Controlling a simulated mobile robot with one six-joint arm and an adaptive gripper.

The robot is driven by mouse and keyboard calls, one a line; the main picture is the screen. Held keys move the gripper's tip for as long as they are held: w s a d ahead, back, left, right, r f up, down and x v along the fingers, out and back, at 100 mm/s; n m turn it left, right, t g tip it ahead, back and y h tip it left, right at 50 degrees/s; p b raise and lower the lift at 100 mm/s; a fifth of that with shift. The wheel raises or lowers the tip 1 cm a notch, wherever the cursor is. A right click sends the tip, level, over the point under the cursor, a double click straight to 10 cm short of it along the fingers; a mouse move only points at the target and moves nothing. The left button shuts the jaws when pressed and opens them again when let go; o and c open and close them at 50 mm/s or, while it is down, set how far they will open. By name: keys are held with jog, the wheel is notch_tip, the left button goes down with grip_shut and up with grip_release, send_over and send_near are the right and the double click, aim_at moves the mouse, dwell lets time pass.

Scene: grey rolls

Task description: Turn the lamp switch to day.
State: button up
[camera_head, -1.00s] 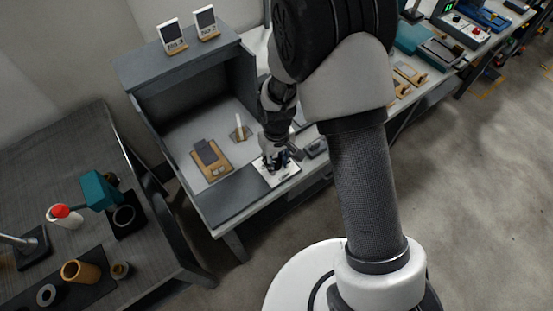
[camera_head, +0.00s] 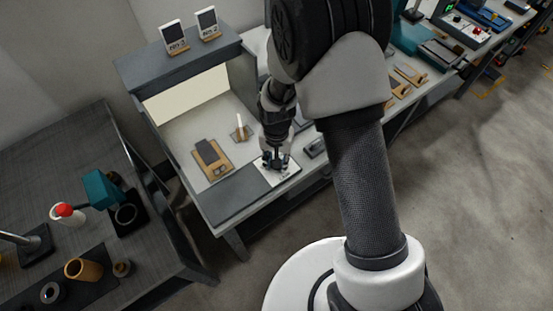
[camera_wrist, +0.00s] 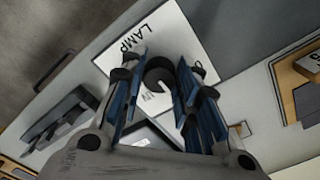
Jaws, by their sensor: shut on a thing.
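The lamp switch plate (camera_head: 289,174) is a white panel at the front edge of the booth counter. In the wrist view, the plate (camera_wrist: 180,38) carries the word LAMP, and a dark round knob (camera_wrist: 157,68) sits between my fingers. My gripper (camera_head: 276,164) points down over the plate. In the wrist view, my gripper (camera_wrist: 160,78) has its blue-lined fingers on both sides of the knob, shut on it. The booth's back wall panel (camera_head: 188,95) glows a warm cream. The knob's pointer and the day marking are hidden or too small to read.
A wooden board with a grey piece (camera_head: 212,160) and a small stand with a white card (camera_head: 241,130) sit in the booth. A dark mat (camera_head: 237,194) lies left of the plate. Two small displays (camera_head: 173,38) stand on top of the booth.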

dwell(0.3)
jog(key=o, duration=1.1)
jog(key=shift+r, duration=0.1)
notch_tip(320, 180, up, 12)
jog(key=shift+f, duration=0.1)
dwell(0.5)
